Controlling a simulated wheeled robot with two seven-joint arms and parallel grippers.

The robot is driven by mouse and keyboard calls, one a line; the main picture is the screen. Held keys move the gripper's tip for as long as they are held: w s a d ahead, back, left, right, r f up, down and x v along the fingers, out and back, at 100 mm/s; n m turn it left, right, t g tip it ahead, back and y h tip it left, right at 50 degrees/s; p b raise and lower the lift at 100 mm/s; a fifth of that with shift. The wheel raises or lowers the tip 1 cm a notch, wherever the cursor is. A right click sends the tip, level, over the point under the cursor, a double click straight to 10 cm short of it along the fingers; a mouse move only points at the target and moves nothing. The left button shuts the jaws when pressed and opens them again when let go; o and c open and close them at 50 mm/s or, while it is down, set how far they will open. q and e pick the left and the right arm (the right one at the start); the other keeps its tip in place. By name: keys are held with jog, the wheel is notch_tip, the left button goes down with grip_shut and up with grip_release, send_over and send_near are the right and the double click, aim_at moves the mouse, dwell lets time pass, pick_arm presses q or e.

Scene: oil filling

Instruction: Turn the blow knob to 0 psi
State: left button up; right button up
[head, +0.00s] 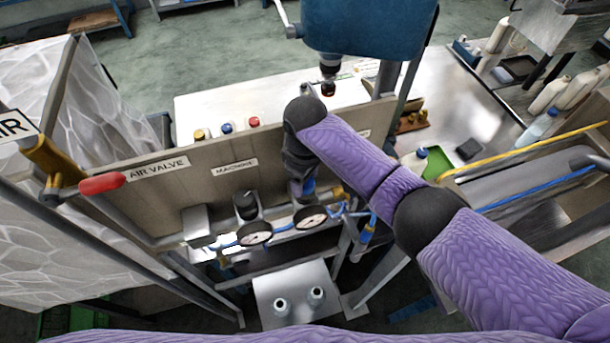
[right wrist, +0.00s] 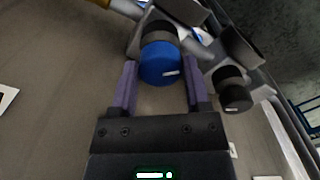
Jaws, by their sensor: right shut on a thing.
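A blue round knob (right wrist: 160,64) with a small white mark sits on a regulator under a black collar. My right gripper (right wrist: 160,80) has its two purple fingers on either side of this knob and is shut on it. My left gripper is not in view.
A second gauge (head: 254,233) sits under the black knob. Blue hoses run below the gauges. A metal plate (head: 267,300) lies lower down.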

dwell(0.3)
jog(key=o, duration=1.3)
jog(key=shift+r, duration=0.45)
notch_tip(320, 180, up, 9)
jog(key=shift+r+b, duration=0.1)
jog(key=shift+b, duration=0.6)
